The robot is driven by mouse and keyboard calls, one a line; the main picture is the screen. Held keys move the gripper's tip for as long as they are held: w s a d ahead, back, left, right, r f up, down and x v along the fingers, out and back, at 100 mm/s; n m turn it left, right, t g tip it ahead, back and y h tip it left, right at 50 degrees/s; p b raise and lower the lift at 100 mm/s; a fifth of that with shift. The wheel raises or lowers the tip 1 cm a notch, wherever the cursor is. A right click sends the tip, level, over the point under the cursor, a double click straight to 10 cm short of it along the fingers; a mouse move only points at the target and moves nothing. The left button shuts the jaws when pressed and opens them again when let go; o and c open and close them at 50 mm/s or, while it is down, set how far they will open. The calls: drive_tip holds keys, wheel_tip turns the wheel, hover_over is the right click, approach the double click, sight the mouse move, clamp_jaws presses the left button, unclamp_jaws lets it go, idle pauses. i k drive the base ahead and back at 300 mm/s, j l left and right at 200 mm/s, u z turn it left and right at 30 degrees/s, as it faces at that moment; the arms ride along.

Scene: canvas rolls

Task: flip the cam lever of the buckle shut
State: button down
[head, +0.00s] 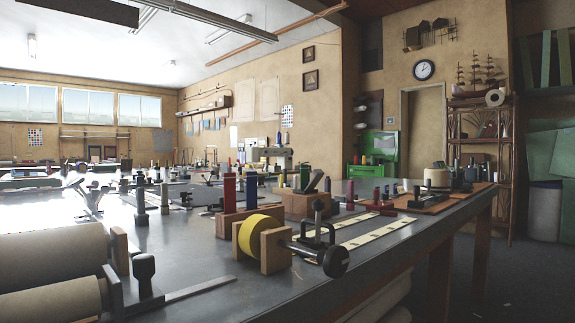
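I cannot pick out the buckle or its cam lever with certainty. A small black metal fitting (317,232) with an upright knobbed post stands on the bench, just right of a yellow roll (259,233) in a wooden holder (276,252). It may be the buckle, but it is too small to tell, and I cannot read any lever's position. A rod with a round black knob (335,262) sticks out from the holder in front of it and partly hides its base. My gripper is not in view.
The long grey workbench (215,290) is crowded. Canvas rolls (55,258) lie front left beside a black-knobbed clamp (145,268). Pale marked strips (372,232), a wooden block (305,204) and red tools (380,205) are farther back. Floor shows at right (500,285).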

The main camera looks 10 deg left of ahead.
sight(319, 174)
drive_tip(key=i+l+u, duration=0.35)
drive_tip(key=l, duration=0.25)
drive_tip(key=i+l+u, duration=0.15)
drive_tip(key=l, duration=0.2)
drive_tip(key=i+l+u, duration=0.15)
drive_tip(key=l, duration=0.2)
drive_tip(key=k, duration=0.05)
